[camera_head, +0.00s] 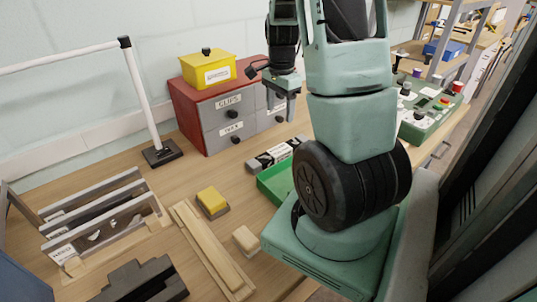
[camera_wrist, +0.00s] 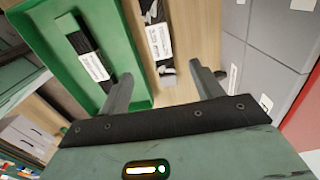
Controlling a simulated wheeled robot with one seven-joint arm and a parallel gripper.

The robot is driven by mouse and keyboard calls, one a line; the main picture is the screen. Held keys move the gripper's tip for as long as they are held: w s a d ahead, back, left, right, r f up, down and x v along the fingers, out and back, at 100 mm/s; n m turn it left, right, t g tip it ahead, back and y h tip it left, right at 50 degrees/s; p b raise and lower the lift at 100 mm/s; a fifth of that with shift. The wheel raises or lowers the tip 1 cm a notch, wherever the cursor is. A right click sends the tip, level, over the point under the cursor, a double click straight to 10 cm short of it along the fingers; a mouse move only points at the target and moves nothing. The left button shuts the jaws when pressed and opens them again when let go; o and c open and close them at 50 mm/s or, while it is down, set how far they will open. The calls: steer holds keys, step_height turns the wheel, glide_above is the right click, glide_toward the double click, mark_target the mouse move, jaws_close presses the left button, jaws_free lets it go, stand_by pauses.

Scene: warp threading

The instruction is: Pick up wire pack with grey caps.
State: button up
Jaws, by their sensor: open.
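A wire pack with grey ends (camera_head: 276,153), a dark middle and a white label lies on the wooden table between the green tray and the drawer cabinet. In the wrist view this pack (camera_wrist: 158,40) lies beside the tray, its near grey end between my fingertips in the picture. A second pack with a dark body and white label (camera_wrist: 88,52) lies inside the green tray (camera_wrist: 140,62); its cap colour is unclear. My gripper (camera_head: 283,98) is open and empty, above the table near the cabinet's front. It also shows in the wrist view (camera_wrist: 160,80).
A red cabinet with grey drawers (camera_head: 185,112) stands behind the pack, with a yellow box (camera_head: 208,69) on top. The green tray (camera_head: 268,186) is partly hidden by my arm. A yellow-topped block (camera_head: 211,201) and wooden frame (camera_head: 205,245) lie leftward.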

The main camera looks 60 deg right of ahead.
glide_above(280, 149)
steer(key=f, duration=0.9)
steer(key=shift+w+a+f+p, duration=0.1)
steer(key=shift+a+f+p, duration=0.1)
steer(key=shift+f+p, duration=0.15)
steer(key=shift+d+f+p, duration=0.1)
steer(key=shift+f+p, duration=0.55)
steer(key=shift+f, duration=2.05)
steer(key=c, duration=1.4)
steer(key=shift+o, duration=0.2)
steer(key=shift+r, duration=0.15)
